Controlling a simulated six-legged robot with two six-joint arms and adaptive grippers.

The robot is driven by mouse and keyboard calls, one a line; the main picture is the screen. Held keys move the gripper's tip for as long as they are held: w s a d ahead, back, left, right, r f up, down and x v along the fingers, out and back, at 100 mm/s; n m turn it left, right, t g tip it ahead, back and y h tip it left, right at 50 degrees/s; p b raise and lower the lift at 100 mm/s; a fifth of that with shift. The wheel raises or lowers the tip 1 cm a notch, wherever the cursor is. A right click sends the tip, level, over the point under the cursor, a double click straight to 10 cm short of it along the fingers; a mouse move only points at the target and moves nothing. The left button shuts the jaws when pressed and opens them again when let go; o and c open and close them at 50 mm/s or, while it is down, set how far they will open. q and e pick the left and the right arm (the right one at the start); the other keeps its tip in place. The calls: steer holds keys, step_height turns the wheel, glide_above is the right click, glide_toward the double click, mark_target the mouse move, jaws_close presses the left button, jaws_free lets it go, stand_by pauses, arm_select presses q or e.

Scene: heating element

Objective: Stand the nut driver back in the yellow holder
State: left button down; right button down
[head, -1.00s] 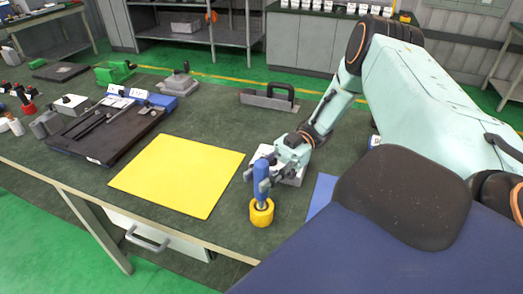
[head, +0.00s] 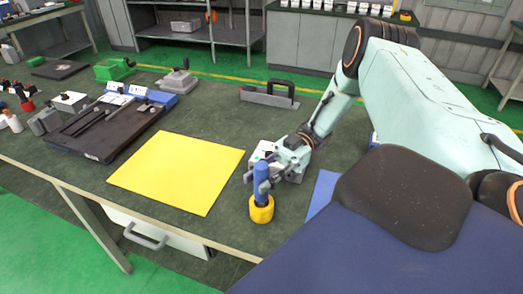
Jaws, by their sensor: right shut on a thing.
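The nut driver shows as a blue handle (head: 261,172), upright, with its lower end inside the yellow holder (head: 262,210). The holder is a short yellow cup on the dark green bench top, near the front edge. My right gripper (head: 262,184) is shut on the blue handle just above the holder; its fingers cover part of the handle. The lower end of the driver is hidden in the cup, so I cannot tell whether it touches the bottom. My left gripper is not in view.
A yellow mat (head: 178,172) lies left of the holder. A blue mat (head: 322,190) lies to its right, partly behind my body. A black tray (head: 105,130) with parts stands farther left. A grey tool with a black handle (head: 269,96) stands behind.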

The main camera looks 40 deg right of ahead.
steer(key=shift+f+b, duration=0.3)
steer(key=shift+f, duration=0.15)
steer(key=c, duration=0.9)
jaws_free()
steer(key=shift+c, duration=0.2)
steer(key=shift+r, duration=0.1)
steer(key=shift+r, duration=4.95)
